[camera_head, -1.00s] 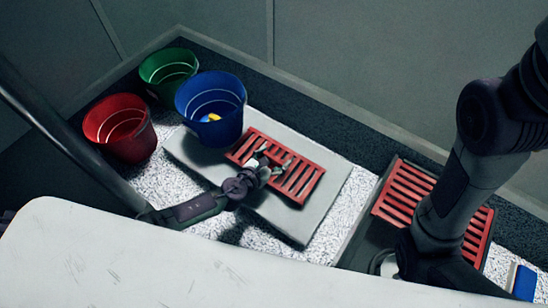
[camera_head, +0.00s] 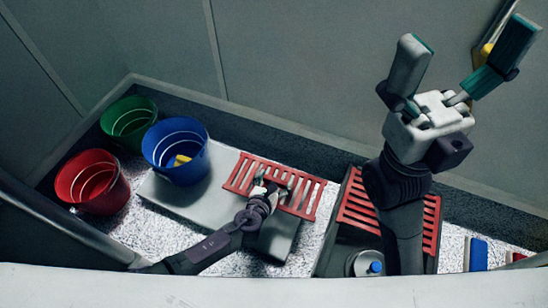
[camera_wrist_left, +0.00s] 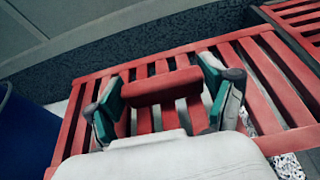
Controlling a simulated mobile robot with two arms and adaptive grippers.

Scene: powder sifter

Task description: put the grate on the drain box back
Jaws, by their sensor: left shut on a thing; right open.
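A red slatted grate (camera_head: 240,176) is held by my left gripper (camera_head: 272,185), which is shut on the grate's raised middle handle (camera_wrist_left: 160,86). The grate looks lifted above the grey slab and reaches past the slab's right edge; the exact height is unclear. The dark drain box (camera_head: 335,235) stands to the right, with red slats (camera_head: 358,212) showing on it. My right forearm hides part of the box. My right gripper (camera_head: 458,52) is raised high, open and empty, its two fingers spread. Another red grate also shows at upper right in the left wrist view (camera_wrist_left: 295,14).
The grey slab (camera_head: 205,200) lies on white gravel. A green bucket (camera_head: 130,120), a red bucket (camera_head: 92,183) and a blue bucket (camera_head: 176,150) holding something yellow stand at left. A blue-capped round item (camera_head: 368,264) is at the box's front. A wall rises behind.

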